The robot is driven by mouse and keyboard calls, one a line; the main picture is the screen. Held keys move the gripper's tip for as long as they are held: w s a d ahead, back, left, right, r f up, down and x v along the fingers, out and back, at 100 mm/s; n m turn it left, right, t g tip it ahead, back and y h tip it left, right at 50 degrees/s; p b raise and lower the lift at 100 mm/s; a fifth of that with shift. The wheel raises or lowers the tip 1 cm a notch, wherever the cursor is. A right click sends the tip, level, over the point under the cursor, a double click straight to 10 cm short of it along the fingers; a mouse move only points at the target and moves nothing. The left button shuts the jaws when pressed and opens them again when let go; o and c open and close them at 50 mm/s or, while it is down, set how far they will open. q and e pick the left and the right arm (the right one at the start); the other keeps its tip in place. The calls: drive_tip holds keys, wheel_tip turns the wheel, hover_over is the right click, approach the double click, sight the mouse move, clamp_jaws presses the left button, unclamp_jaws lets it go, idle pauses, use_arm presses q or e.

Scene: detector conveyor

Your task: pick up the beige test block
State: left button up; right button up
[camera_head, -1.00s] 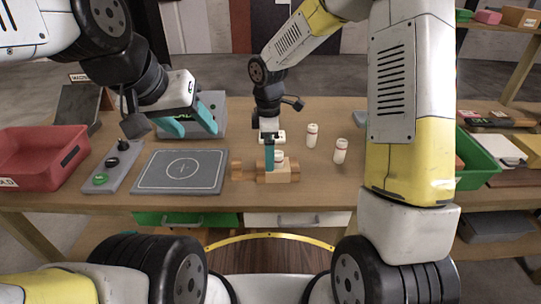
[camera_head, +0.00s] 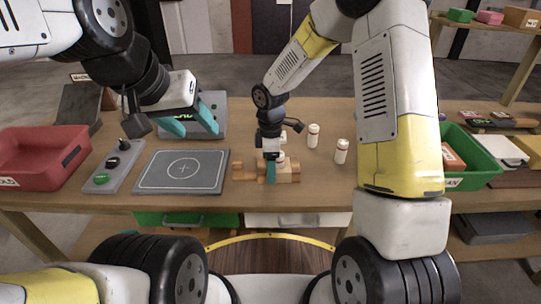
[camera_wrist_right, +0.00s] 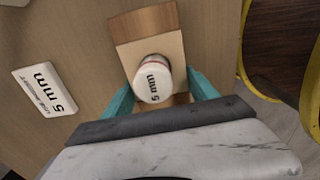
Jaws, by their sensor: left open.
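The beige test block (camera_wrist_right: 124,58) lies on the table in the right wrist view, with a darker wood end and a white-capped piece marked "5 mm" (camera_wrist_right: 153,78) over it. In the head view the block (camera_head: 288,172) is partly hidden by my right gripper (camera_head: 271,180), which points down at it. In the wrist view the teal fingers of my right gripper (camera_wrist_right: 160,88) stand apart, one at each side of the block. Whether they press on it I cannot tell. My left gripper (camera_head: 190,126) is open and empty above the left of the table.
A grey plate with a circle (camera_head: 181,171) lies left of the block. Two white bottles (camera_head: 313,135) (camera_head: 341,151) stand to its right. A red bin (camera_head: 40,155) is at far left, a green bin (camera_head: 470,155) at right. A white "5 mm" tag (camera_wrist_right: 45,89) lies nearby.

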drive_tip(key=c, duration=0.7)
drive_tip(key=shift+c, duration=0.2)
drive_tip(key=shift+r, duration=0.2)
